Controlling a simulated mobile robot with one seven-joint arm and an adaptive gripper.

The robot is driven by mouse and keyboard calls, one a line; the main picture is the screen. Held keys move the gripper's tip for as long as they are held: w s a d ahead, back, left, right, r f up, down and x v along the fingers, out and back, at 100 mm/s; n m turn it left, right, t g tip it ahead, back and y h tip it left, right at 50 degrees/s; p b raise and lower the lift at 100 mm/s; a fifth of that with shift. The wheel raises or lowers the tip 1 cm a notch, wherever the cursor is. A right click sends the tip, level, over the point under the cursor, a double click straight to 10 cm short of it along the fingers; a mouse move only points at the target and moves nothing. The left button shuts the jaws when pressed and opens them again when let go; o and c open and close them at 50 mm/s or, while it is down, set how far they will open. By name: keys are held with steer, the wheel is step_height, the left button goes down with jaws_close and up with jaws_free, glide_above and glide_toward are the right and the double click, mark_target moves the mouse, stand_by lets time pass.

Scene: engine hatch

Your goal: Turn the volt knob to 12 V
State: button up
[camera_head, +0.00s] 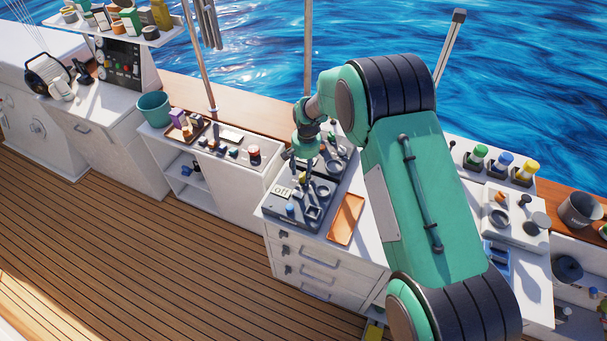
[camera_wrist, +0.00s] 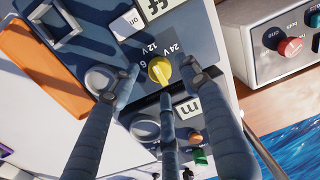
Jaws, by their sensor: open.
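The volt knob (camera_wrist: 159,70) is a small yellow knob on a grey-blue panel (camera_wrist: 198,22) in the wrist view. Labels "24V", "12V" and "6" stand beside it, rotated in the picture. Which label the knob points to is too small to tell for sure. My gripper (camera_wrist: 161,77) is open, with three dark fingers spread around the knob, on its left, right and lower sides, and apparently apart from it. In the head view my gripper (camera_head: 308,182) points down over the panel on the white drawer cabinet; the knob cannot be made out there.
A control box with a red button (camera_wrist: 290,46) stands at the right in the wrist view.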

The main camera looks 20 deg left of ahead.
step_height(320, 180, up, 10)
steer(key=shift+d, duration=0.2)
steer(key=shift+w+f, duration=0.1)
stand_by(0.4)
steer(key=d+r+t+b, duration=0.1)
steer(key=d+r+b, duration=0.2)
steer(key=d+r, duration=1.2)
steer(key=s+d+r+t+b, duration=0.1)
steer(key=s+d+r, duration=0.2)
steer(key=d, duration=0.2)
steer(key=s+d+r+m+b, duration=0.1)
steer(key=s+d+r, duration=0.15)
steer(key=d, duration=0.25)
steer(key=s+d+r+t+b, duration=0.1)
steer(key=s+d+r, duration=0.1)
steer(key=d+r, duration=0.25)
steer(key=s+d+f+m+t+b, duration=0.1)
steer(key=s+d+b, duration=0.1)
steer(key=s+d, duration=0.9)
steer(key=s+d+f+m+t+b, duration=0.1)
steer(key=s+d+b, duration=0.2)
steer(key=s+d, duration=0.8)
steer(key=s, duration=0.6)
steer(key=shift+d+t+h, duration=0.2)
steer(key=shift+t+h, duration=0.1)
steer(key=shift+t, duration=0.1)
